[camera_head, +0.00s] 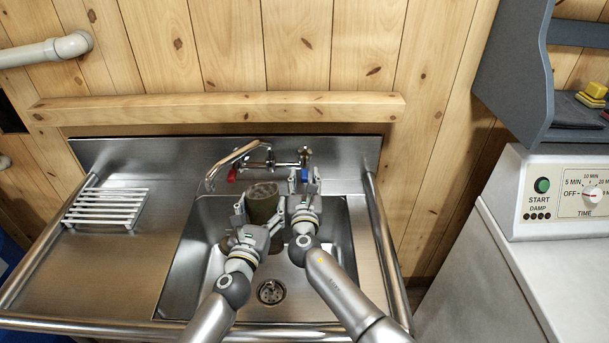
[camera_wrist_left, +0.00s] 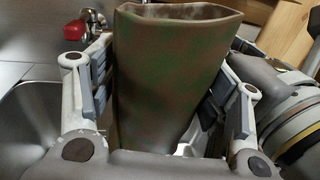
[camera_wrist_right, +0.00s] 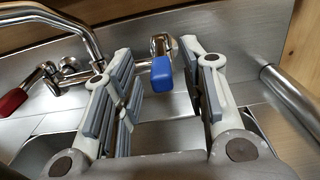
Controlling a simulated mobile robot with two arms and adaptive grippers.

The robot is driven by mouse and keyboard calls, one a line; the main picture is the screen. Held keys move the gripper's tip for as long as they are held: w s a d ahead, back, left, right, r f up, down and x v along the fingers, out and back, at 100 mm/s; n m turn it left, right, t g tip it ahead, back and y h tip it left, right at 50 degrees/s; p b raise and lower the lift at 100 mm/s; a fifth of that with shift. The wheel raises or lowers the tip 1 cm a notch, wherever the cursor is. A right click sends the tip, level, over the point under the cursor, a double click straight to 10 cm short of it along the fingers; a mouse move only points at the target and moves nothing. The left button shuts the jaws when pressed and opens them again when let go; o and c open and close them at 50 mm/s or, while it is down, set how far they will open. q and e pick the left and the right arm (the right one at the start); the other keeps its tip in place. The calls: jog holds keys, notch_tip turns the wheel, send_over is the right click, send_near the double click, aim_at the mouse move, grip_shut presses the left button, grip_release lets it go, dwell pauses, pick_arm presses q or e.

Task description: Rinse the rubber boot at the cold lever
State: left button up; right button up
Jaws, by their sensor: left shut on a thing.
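The rubber boot (camera_head: 262,203), mottled green and brown, is upright over the sink with its open top upward. It fills the middle of the left wrist view (camera_wrist_left: 170,85). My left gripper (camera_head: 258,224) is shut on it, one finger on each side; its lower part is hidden. The blue-tipped cold lever (camera_head: 305,174) is on the right of the tap. It lies ahead of my right gripper (camera_head: 304,190), between its finger lines in the right wrist view (camera_wrist_right: 162,72). My right gripper is open and empty. I see no water running.
The red-tipped lever (camera_head: 232,175) and bent spout (camera_head: 222,166) are left of the cold lever. The steel sink (camera_head: 210,262) has a drain (camera_head: 270,291). A drying rack (camera_head: 106,207) stands left. A white machine (camera_head: 530,200) stands right.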

aim_at(304, 166)
jog(key=shift+w, duration=1.1)
jog(key=shift+c, duration=0.3)
grip_shut()
